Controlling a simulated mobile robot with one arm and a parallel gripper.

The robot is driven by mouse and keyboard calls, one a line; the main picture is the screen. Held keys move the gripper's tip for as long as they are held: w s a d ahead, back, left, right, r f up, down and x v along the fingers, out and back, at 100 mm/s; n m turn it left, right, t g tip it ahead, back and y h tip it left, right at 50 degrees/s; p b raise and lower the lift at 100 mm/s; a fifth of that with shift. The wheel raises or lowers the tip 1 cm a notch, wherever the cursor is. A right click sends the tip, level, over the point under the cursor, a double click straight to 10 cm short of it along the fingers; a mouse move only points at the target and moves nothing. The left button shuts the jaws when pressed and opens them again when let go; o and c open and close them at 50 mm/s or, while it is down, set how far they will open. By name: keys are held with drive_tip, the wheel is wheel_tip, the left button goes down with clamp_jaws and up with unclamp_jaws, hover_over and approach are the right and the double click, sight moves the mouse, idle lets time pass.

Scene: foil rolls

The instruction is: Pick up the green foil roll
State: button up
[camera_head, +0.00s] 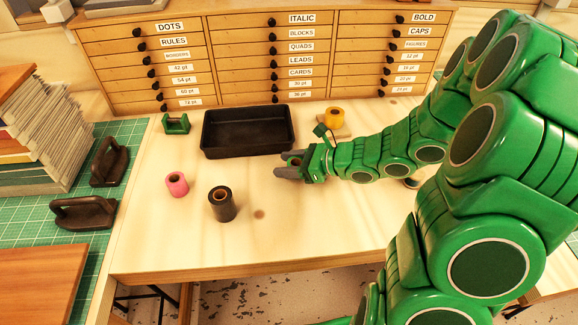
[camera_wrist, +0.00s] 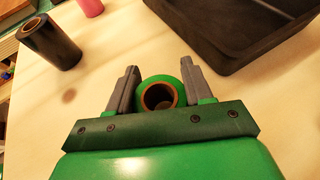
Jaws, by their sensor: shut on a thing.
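The green foil roll (camera_wrist: 160,92) sits between the two grey fingers of my gripper (camera_wrist: 160,74) in the wrist view, its brown core opening facing the camera. My gripper is shut on it, one finger on each side. In the head view my gripper (camera_head: 283,167) is low over the table, below the black tray's front right corner, and the green roll (camera_head: 294,160) is mostly hidden by the fingers. I cannot tell whether the roll touches the table.
A black tray (camera_head: 205,150) lies behind my gripper. A black roll (camera_head: 221,205) and a pink roll (camera_head: 177,184) stand to the left. A yellow roll (camera_head: 334,118) and a small green holder (camera_head: 176,124) are farther back, before a drawer cabinet (camera_head: 235,50). The front table is clear.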

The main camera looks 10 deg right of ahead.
drive_tip(key=shift+r, duration=4.5)
